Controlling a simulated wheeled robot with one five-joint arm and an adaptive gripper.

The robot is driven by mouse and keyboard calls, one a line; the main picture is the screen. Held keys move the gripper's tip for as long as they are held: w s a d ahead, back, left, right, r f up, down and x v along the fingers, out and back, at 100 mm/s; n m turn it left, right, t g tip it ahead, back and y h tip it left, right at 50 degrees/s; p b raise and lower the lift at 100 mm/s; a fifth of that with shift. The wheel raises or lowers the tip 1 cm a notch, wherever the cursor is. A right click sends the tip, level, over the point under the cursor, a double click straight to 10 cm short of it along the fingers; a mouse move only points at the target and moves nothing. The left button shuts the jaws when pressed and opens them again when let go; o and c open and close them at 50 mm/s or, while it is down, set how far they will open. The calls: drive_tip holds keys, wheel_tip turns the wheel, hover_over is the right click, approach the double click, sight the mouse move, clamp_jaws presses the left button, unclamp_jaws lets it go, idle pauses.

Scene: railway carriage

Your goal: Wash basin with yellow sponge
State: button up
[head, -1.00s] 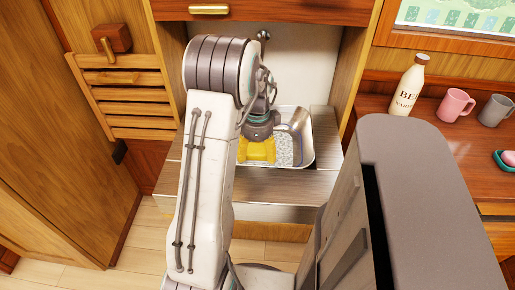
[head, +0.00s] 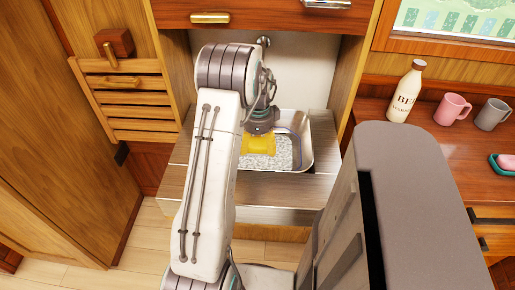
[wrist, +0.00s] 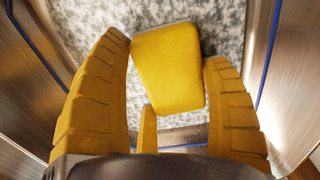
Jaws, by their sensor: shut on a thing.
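The yellow sponge (wrist: 168,68) is between the yellow fingers of my gripper (wrist: 170,85) in the wrist view. My gripper is shut on it. In the head view, the sponge and fingers merge into one yellow patch below my gripper (head: 260,140). The metal wash basin (head: 309,150) is set in a metal counter. My gripper is over its inside, left of the middle. The basin floor has a grey-white speckled covering (head: 284,157), also behind the sponge in the wrist view (wrist: 222,25). I cannot tell whether the sponge touches the floor. My arm hides the basin's left part.
A tap (head: 263,41) is on the back wall, partly behind my arm. Wooden walls flank the basin recess. On the right wooden counter stand a white bottle (head: 405,93), a pink mug (head: 452,109), a grey mug (head: 491,114) and a teal dish with a pink bar (head: 506,163).

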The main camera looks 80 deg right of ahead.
drive_tip(key=shift+w+d+f+p, duration=0.1)
drive_tip(key=shift+d+p, duration=0.5)
drive_tip(key=shift+d, duration=0.65)
drive_tip(key=shift+s+a+r+b, duration=0.1)
drive_tip(key=shift+a+r+b, duration=0.1)
drive_tip(key=shift+a, duration=0.45)
drive_tip(key=shift+s+a+r+b, duration=0.1)
drive_tip(key=shift+a+r+b, duration=0.15)
drive_tip(key=shift+a, duration=0.4)
drive_tip(key=shift+a+r+b, duration=0.15)
drive_tip(key=shift+a+b, duration=0.05)
drive_tip(key=shift+a, duration=0.45)
wheel_tip(320, 180, up, 14)
drive_tip(key=p, duration=1.1)
